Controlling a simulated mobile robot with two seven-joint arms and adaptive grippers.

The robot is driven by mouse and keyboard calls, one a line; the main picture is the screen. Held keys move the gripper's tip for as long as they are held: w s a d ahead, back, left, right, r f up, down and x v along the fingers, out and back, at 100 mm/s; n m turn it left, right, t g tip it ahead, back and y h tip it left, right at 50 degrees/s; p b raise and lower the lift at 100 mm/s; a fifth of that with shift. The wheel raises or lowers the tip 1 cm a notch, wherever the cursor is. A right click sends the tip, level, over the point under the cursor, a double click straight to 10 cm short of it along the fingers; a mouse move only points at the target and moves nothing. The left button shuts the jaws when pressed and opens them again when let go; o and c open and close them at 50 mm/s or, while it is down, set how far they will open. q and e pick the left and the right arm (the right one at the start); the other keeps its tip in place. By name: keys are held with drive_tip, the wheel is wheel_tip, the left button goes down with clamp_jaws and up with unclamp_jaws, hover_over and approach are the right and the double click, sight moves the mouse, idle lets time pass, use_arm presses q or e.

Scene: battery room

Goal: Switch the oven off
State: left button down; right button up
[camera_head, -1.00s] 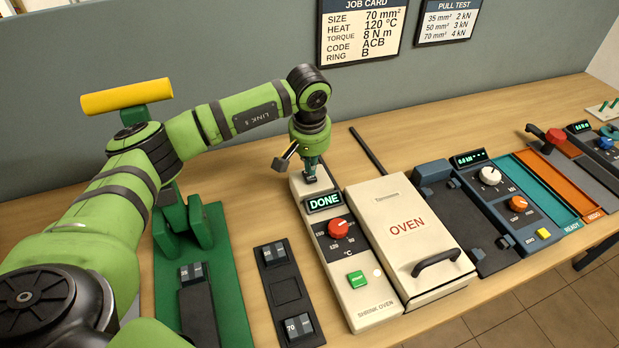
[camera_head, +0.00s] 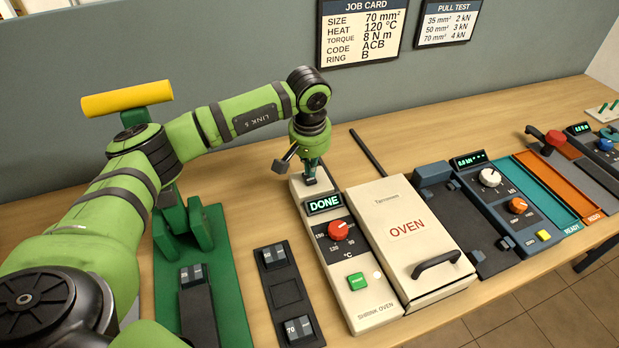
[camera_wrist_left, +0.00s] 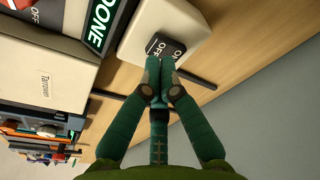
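The oven (camera_head: 400,240) is a cream unit with a dark handle, its lid shut. The control panel (camera_head: 335,262) beside it has a lit DONE display (camera_head: 324,203), a red dial (camera_head: 339,230) and a green button (camera_head: 357,281). At its far end is a black rocker switch (camera_wrist_left: 166,46) marked ON and OFF, shown in the left wrist view. My left gripper (camera_head: 309,180) points down over that end. In the left wrist view its fingertips (camera_wrist_left: 159,84) are together at the switch's edge; contact cannot be told. My right gripper is not in view.
A dark rod (camera_head: 368,149) lies behind the oven. A green fixture (camera_head: 193,245) and a black tray with lugs (camera_head: 284,290) stand left of the panel. A blue tester (camera_head: 500,195) stands right of the oven. The bench behind the oven is mostly clear.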

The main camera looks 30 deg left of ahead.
sight(311, 180)
use_arm(q)
drive_tip(key=shift+f+b, duration=0.95)
drive_tip(key=shift+f, duration=0.2)
idle(0.5)
drive_tip(key=shift+r, duration=0.1)
drive_tip(key=shift+r+p, duration=1.95)
drive_tip(key=shift+r, duration=1.5)
